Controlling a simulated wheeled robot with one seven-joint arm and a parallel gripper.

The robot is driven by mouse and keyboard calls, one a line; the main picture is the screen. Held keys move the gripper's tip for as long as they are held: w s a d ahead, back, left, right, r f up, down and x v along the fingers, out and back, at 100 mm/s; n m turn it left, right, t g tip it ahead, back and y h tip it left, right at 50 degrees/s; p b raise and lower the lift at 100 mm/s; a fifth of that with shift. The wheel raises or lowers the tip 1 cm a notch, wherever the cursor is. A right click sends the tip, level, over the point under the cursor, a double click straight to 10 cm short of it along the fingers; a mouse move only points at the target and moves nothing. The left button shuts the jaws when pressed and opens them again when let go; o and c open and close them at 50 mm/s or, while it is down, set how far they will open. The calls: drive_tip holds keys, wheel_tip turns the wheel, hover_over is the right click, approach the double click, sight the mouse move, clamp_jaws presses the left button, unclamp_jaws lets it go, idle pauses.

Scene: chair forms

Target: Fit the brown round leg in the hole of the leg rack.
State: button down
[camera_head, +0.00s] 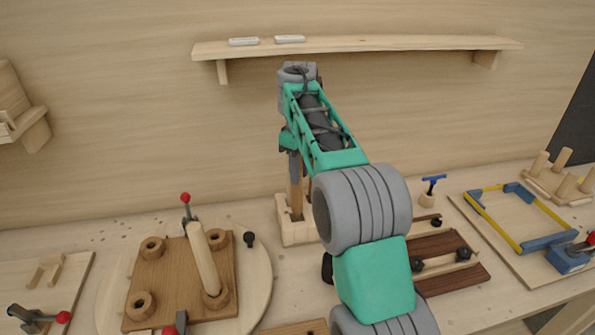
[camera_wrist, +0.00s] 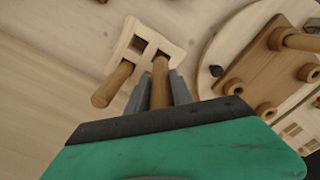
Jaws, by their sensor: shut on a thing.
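The leg rack (camera_head: 296,234) is a pale wooden block on the bench below my arm. In the wrist view the rack (camera_wrist: 176,50) shows a square empty hole in its top. My gripper (camera_wrist: 160,92) is shut on the brown round leg (camera_wrist: 160,82), with one grey finger on each side. In the head view the leg (camera_head: 296,200) hangs about upright, its lower end at the rack's top. I cannot tell how deep it sits in a hole. A second round leg (camera_wrist: 112,84) stands in the rack beside it. My arm hides part of the rack.
A brown board (camera_head: 150,280) with round sockets and one pale leg lies on a round plate to the left. Dark strips (camera_head: 450,280) with black knobs lie to the right, near a blue-handled tool (camera_head: 433,182). A wall shelf (camera_head: 400,44) runs above my arm.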

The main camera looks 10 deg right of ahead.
drive_tip(key=shift+f+b, duration=2.7)
drive_tip(key=shift+f, duration=0.05)
drive_tip(key=shift+s+f+b, duration=0.1)
drive_tip(key=shift+f+b, duration=0.2)
drive_tip(key=c, duration=1.1)
unclamp_jaws()
drive_tip(key=shift+o, duration=0.2)
drive_tip(key=shift+r, duration=0.1)
wheel_tip(320, 180, up, 8)
drive_tip(key=p, duration=0.8)
drive_tip(key=s+d+r+m+t, duration=0.15)
drive_tip(key=s+m, duration=0.25)
drive_tip(key=s, duration=0.9)
drive_tip(key=s+f+m+t, duration=0.1)
drive_tip(key=s+f+m, duration=0.1)
drive_tip(key=s+f, duration=0.2)
drive_tip(key=s+a+f+m+t, duration=0.1)
drive_tip(key=s+f, duration=0.4)
drive_tip(key=s, duration=0.5)
drive_tip(key=shift+s+a+f+m, duration=0.15)
drive_tip(key=shift+s+a+m, duration=0.2)
drive_tip(key=shift+m, duration=0.55)
drive_tip(key=shift+t, duration=0.25)
